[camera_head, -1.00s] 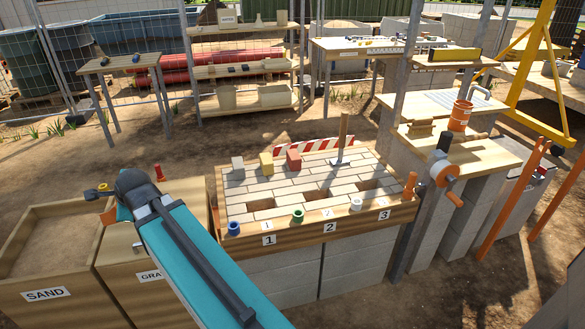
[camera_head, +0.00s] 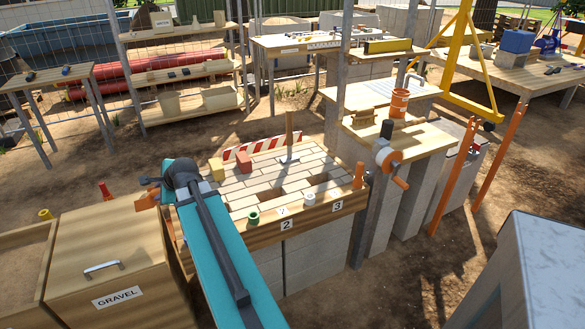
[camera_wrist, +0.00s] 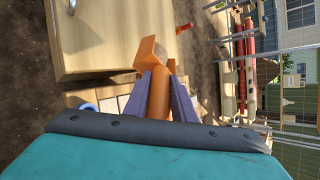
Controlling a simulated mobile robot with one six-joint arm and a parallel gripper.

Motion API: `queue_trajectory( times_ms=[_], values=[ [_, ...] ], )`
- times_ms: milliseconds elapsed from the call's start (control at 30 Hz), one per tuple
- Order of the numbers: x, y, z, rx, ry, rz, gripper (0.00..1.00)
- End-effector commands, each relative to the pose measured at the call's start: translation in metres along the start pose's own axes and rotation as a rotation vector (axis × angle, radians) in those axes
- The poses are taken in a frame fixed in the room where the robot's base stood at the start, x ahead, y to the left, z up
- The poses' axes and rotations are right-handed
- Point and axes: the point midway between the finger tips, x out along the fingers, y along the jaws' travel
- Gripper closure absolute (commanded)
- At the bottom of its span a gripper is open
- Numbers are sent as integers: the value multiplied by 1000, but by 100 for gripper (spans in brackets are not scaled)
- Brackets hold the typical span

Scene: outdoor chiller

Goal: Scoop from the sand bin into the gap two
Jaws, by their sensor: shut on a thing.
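My gripper (camera_wrist: 160,88) is shut on the handle of an orange scoop (camera_wrist: 150,50) in the wrist view. Whether the scoop holds any sand cannot be told. The sand bin (camera_head: 22,238) is a wooden box cut off at the left edge. Gap two (camera_head: 268,196) is a dark opening in the pale brick paving (camera_head: 240,180), above the tag "2" (camera_head: 286,225). Gap three (camera_head: 318,183) lies to its right. My arm hides the first gap.
The lidded gravel bin (camera_head: 108,255) stands right of the sand bin. A grey box (camera_head: 545,270) fills the lower right.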

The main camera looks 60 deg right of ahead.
Motion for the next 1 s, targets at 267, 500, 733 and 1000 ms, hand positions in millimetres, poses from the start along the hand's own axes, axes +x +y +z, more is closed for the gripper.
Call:
queue_trajectory(
  times_ms=[267,500,733,1000],
  values=[
    [-16,-27,-77,36,19,-24,100],
    [-35,-44,-142,65,35,-45,100],
    [-58,-57,-204,93,51,-64,100],
    [-93,-66,-278,127,72,-90,100]
  ],
)
